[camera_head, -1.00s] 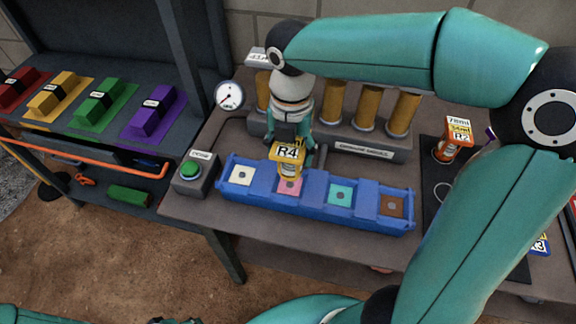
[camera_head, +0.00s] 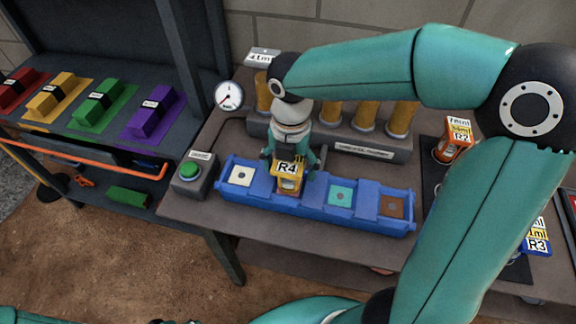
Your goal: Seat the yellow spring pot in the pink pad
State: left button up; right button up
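The yellow spring pot (camera_head: 288,181), tagged R4, stands upright in the second compartment from the left of the blue tray (camera_head: 262,206). It hides the pink pad beneath it, so I cannot see whether its base is fully down. My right gripper (camera_head: 289,165) points down over the pot from behind, with a finger at each side of it. The pot and tag cover the fingertips, so contact is not clear.
The tray's white pad (camera_head: 241,176), teal pad (camera_head: 340,196) and brown pad (camera_head: 391,206) are bare. A green button box (camera_head: 190,178) stands left of the tray. An orange pot R2 (camera_head: 450,148) and a blue pot R3 (camera_head: 537,242) stand at the right.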

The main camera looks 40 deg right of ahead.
notch_tip(320, 180, up, 12)
jog(key=shift+r+p, duration=0.15)
jog(key=shift+p, duration=0.45)
dwell(0.6)
